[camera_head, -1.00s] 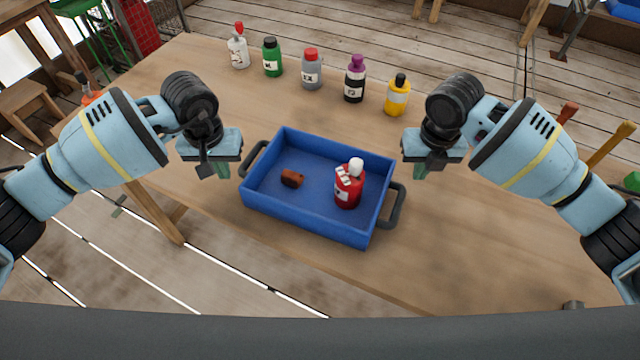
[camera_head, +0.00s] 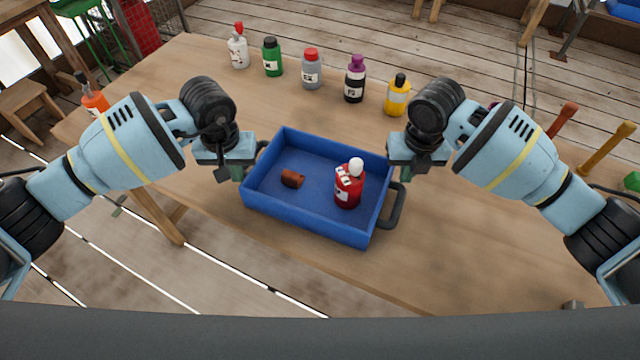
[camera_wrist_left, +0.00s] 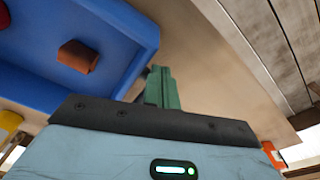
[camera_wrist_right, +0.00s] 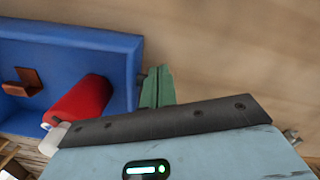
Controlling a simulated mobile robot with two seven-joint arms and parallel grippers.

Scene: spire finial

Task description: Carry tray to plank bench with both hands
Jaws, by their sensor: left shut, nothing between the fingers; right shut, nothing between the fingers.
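The blue tray (camera_head: 300,224) sits on the wooden table, with a dark handle at each end. A red bottle with a white cap (camera_head: 348,188) stands in it, and a small brown piece (camera_head: 291,179) lies in it. My left gripper (camera_head: 238,172) is beside the tray's left end, partly hiding that handle; its green fingers (camera_wrist_left: 162,88) are shut and empty. My right gripper (camera_head: 410,170) is beside the right end, near the right handle (camera_head: 395,207); its fingers (camera_wrist_right: 157,88) are shut and empty. I cannot tell which surface is the plank bench.
Several bottles stand in a row behind the tray, including a green one (camera_head: 272,57) and a yellow one (camera_head: 397,96). An orange bottle (camera_head: 95,103) is at the table's left. A wooden stool (camera_head: 30,98) stands at far left. The table (camera_head: 480,255) is clear at front right.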

